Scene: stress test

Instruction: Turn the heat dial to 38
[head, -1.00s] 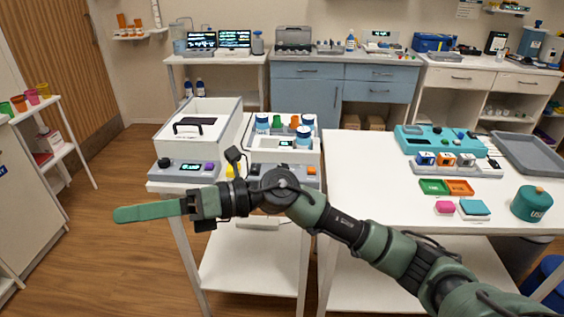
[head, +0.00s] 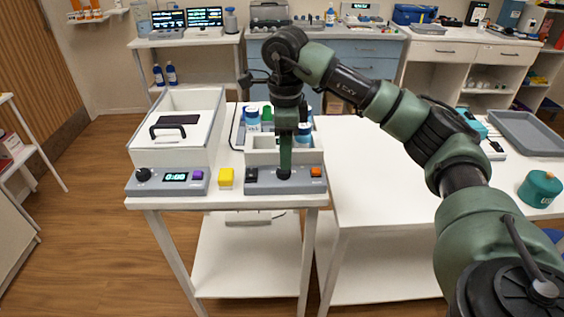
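A white and grey bench device (head: 260,188) stands on the small white table, with its front panel facing me. No readable display shows on this panel. My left gripper is out of view.
Left of it stands a white lidded box device (head: 143,181) with a black knob, a display reading 0:00 and a purple button. Bottles (head: 252,120) stand behind the panel. A larger white table (head: 365,190) is at right.

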